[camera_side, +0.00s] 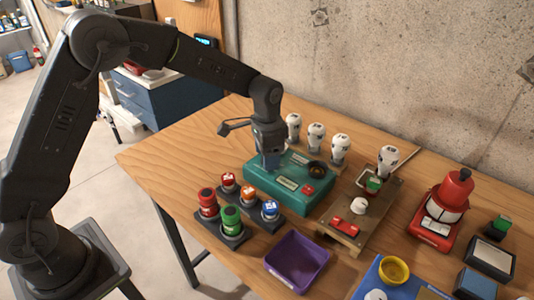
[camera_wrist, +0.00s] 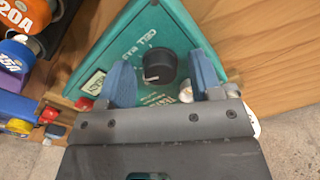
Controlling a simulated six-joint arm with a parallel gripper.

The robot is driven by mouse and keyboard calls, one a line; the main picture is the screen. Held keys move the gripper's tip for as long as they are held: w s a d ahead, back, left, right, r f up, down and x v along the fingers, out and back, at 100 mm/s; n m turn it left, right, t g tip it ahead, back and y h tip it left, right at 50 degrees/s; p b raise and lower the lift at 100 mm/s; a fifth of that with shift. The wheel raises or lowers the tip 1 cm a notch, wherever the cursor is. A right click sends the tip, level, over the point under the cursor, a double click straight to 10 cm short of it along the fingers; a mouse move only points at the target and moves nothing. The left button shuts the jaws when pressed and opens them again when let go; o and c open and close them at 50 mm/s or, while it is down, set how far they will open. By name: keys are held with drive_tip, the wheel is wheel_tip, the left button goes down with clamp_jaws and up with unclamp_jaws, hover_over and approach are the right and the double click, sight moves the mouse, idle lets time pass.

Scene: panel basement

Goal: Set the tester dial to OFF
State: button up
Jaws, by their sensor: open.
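The teal tester (camera_side: 290,205) sits on the wooden table in the side view. Its top also shows in the wrist view (camera_wrist: 128,42), with lettering upside down. The black tester dial (camera_wrist: 160,67) is round, with a light pointer mark toward the lower left in the wrist view. No OFF label is readable. My gripper (camera_side: 270,162) points down over the left end of the tester, hiding that part in the side view. In the wrist view my gripper (camera_wrist: 162,62) is open, with one blue finger on each side of the dial. I cannot tell whether they touch it.
White bulb-shaped items (camera_side: 316,136) stand behind the tester. Coloured cylinders (camera_side: 230,220) stand in dark racks at its front left. A purple tray (camera_side: 297,262) lies in front. A wooden board (camera_side: 345,225) with small parts is to the right, then a red lamp (camera_side: 449,192).

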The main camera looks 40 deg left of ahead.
drive_tip(key=shift+c, duration=0.4)
drive_tip(key=c, duration=0.8)
drive_tip(key=shift+c, duration=0.2)
drive_tip(key=n, duration=0.4)
drive_tip(key=shift+n, duration=2.4)
drive_tip(key=o, duration=0.9)
